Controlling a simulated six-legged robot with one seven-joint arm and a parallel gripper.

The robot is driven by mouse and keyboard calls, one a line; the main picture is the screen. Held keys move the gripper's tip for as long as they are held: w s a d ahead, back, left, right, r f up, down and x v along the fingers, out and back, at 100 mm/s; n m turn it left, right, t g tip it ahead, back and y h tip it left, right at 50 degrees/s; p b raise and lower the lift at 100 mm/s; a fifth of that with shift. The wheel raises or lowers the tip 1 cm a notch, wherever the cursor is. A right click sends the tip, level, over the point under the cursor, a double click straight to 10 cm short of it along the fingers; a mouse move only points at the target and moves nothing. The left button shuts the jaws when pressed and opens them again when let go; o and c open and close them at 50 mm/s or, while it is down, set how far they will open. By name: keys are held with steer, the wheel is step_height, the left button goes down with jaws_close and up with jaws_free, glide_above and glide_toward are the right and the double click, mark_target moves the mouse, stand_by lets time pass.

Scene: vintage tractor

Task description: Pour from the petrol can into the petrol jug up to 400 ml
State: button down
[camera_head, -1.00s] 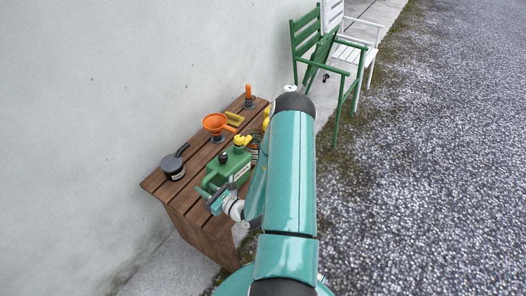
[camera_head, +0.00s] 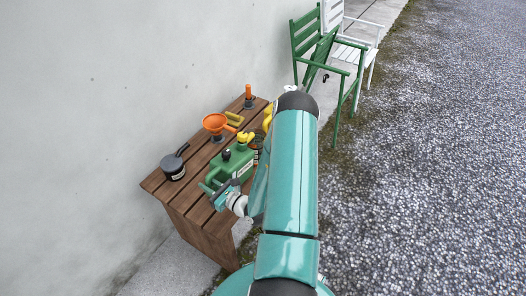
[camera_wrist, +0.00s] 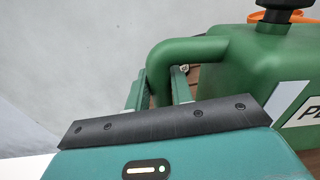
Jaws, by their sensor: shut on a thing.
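The green petrol can (camera_head: 236,165), with a yellow spout and a black cap, is at the right side of the wooden table, partly behind my arm. My gripper (camera_head: 226,194) is shut on the can's handle at its near end. In the wrist view the fingers (camera_wrist: 160,88) lie either side of the green handle (camera_wrist: 185,50), and the can's body (camera_wrist: 250,75) with part of a white label fills the right. The can looks roughly upright; its base is hidden. I cannot make out the petrol jug for sure.
On the wooden table (camera_head: 181,196) are an orange funnel (camera_head: 214,122), a dark pot-like container (camera_head: 173,166) and an orange-topped item (camera_head: 249,93). A yellow item (camera_head: 267,118) shows beside my arm. The wall stands behind. A green chair (camera_head: 343,70) is farther back.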

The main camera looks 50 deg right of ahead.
mark_target(206, 177)
steer(key=shift+r+m, duration=0.5)
steer(key=shift+r, duration=0.95)
steer(key=shift+r+m, duration=0.5)
steer(key=shift+r, duration=0.9)
steer(key=shift+w+d+r+m, duration=0.15)
steer(key=shift+r+m, duration=0.2)
steer(key=shift+r, duration=0.45)
steer(key=shift+s+d+r+m, duration=0.1)
steer(key=shift+d+r+m, duration=0.15)
steer(key=shift+r, duration=0.6)
steer(key=shift+w+d+r+m, duration=0.1)
steer(key=shift+r+m, duration=0.3)
steer(key=shift+r, duration=0.4)
stand_by(2.7)
